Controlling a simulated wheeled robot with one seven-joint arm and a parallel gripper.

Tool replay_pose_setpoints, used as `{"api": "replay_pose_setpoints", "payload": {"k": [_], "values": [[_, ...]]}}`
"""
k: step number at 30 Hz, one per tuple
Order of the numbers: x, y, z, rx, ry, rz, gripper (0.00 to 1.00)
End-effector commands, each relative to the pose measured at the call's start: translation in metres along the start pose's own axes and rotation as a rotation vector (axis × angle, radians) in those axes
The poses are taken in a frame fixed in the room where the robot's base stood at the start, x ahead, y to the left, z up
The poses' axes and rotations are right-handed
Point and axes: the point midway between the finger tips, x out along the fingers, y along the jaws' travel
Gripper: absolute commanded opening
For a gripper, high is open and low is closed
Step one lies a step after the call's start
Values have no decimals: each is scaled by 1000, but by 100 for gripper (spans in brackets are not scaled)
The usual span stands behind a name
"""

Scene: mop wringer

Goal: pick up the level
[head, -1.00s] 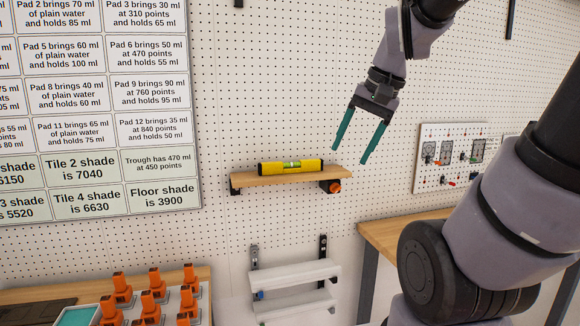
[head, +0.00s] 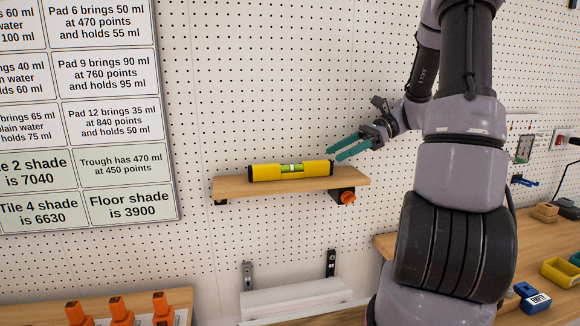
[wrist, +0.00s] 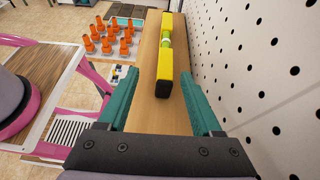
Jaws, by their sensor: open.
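The level (head: 290,170) is a yellow bar with black ends and a green vial in its middle. It lies lengthwise on a small wooden shelf (head: 235,187) on the pegboard wall. In the wrist view the level (wrist: 165,65) lies ahead, between the lines of the two fingers, on the shelf top (wrist: 150,112). My gripper (head: 343,148) is open and empty, with teal fingers pointing left. It is just off the level's right end, near the shelf's right end. In the wrist view the fingers (wrist: 160,98) spread either side of the shelf; contact with it cannot be told.
The pegboard wall (head: 250,100) runs close behind the shelf. An orange knob (head: 347,198) sits under the shelf's right end. White rails (head: 290,300) are below. Several orange-topped items (head: 120,310) stand lower left. A workbench (head: 535,240) holds small bins at right.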

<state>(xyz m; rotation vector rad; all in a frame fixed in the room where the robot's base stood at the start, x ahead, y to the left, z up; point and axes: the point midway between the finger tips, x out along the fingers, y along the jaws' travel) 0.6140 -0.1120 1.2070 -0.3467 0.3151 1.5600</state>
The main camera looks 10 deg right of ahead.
Motion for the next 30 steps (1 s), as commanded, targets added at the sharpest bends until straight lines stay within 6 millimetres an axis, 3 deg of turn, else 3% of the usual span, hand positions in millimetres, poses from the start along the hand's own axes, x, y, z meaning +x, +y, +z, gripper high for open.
{"api": "replay_pose_setpoints", "payload": {"k": [5,12,19,25,30], "values": [[5,-4,-3,24,-32,-10,66],[42,-4,-2,24,-31,-8,66],[60,-4,-1,24,-31,-8,66],[91,-4,-1,23,-30,-7,66],[105,-4,0,23,-29,-9,66]]}}
